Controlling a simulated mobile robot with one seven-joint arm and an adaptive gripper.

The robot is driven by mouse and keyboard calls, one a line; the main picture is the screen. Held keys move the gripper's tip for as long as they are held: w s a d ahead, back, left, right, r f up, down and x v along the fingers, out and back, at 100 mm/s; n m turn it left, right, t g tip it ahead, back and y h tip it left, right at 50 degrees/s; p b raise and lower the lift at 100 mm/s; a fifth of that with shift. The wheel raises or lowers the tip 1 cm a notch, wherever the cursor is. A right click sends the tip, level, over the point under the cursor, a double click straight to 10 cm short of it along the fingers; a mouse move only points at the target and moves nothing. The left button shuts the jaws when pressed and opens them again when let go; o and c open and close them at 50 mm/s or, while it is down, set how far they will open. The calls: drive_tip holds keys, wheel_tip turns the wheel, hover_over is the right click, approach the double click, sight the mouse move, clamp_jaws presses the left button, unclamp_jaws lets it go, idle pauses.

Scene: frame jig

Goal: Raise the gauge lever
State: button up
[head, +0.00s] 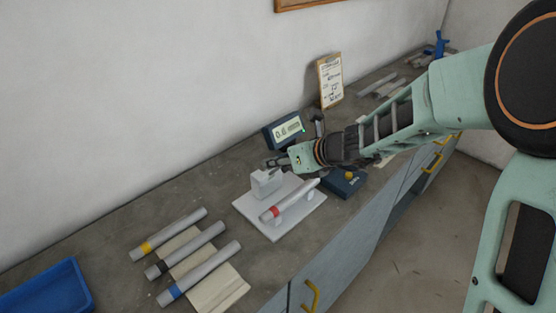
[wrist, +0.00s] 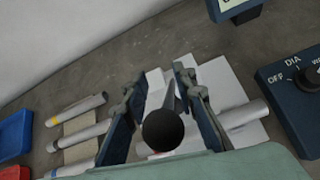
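The gauge has a white base plate (head: 247,211) with a white block (head: 265,183) standing on it. A grey tube with a red band (head: 292,199) rests across the plate. The gauge lever, a grey bar ending in a black ball knob (wrist: 163,130), shows in the wrist view; I cannot make it out in the head view. My gripper (wrist: 158,80) is open, one finger on each side of the lever, with gaps beside the knob. In the head view my gripper (head: 275,162) is just above and behind the white block. A display (head: 287,130) reads about 0.6.
A blue dial box (head: 345,184) stands right of the plate. Tubes with yellow (head: 170,234), black (head: 187,250) and blue (head: 200,273) bands lie at the left on tan cloth or card. A blue tray (head: 84,285) is farther left. A clipboard (head: 330,80) leans on the wall.

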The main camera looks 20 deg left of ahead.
drive_tip(key=shift+w+d, duration=0.1)
drive_tip(key=shift+d+r, duration=0.35)
drive_tip(key=shift+r, duration=0.05)
drive_tip(key=v, duration=1.1)
drive_tip(key=shift+s, duration=0.25)
drive_tip(key=shift+f, duration=0.1)
drive_tip(key=shift+c, duration=0.2)
